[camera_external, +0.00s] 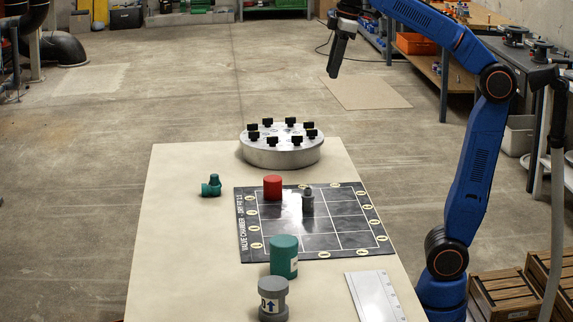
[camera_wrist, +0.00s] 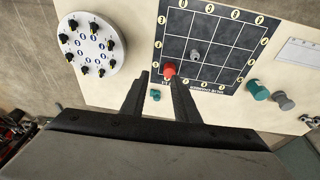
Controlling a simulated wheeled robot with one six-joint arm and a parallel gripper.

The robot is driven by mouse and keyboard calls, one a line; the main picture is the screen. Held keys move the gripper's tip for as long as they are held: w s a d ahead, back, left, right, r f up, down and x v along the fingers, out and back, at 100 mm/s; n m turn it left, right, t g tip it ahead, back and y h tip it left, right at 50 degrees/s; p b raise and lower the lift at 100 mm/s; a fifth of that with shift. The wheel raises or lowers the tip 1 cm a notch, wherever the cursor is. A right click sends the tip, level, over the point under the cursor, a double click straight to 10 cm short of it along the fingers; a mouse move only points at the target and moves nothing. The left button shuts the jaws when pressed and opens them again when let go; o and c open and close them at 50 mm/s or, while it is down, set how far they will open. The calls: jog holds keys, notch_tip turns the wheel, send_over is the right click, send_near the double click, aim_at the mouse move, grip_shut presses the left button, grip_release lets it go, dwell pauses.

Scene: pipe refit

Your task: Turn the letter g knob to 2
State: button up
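A round silver turntable-like disc (camera_external: 282,154) stands at the far end of the table, with several black knobs (camera_external: 293,122) around its top. It also shows at the upper left in the wrist view (camera_wrist: 90,48), with small blue marks by the knobs. The letters and numbers are too small to read, so I cannot tell which knob is g or where it points. My gripper (camera_external: 333,76) hangs high above and beyond the disc, apart from everything. In the wrist view its two fingers (camera_wrist: 158,76) are apart with nothing between them.
A black gridded board (camera_external: 325,238) lies mid-table, with a red cylinder (camera_external: 272,187) and a small grey piece (camera_external: 308,203) on it. A green fitting (camera_external: 211,187) lies to its left. A green cylinder (camera_external: 284,257), grey capped cylinder (camera_external: 273,301) and white plate (camera_external: 374,297) are nearer.

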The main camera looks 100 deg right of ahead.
jog(key=w+d+g, duration=0.1)
jog(key=w+d, duration=0.8)
jog(key=g, duration=0.2)
send_over(273, 142)
notch_tip(273, 142, down, 6)
jog(key=r, duration=0.1)
jog(key=shift+y, duration=0.3)
jog(key=f, duration=2.1)
jog(key=shift+d+f, duration=0.2)
jog(key=shift+d, duration=0.1)
grip_shut()
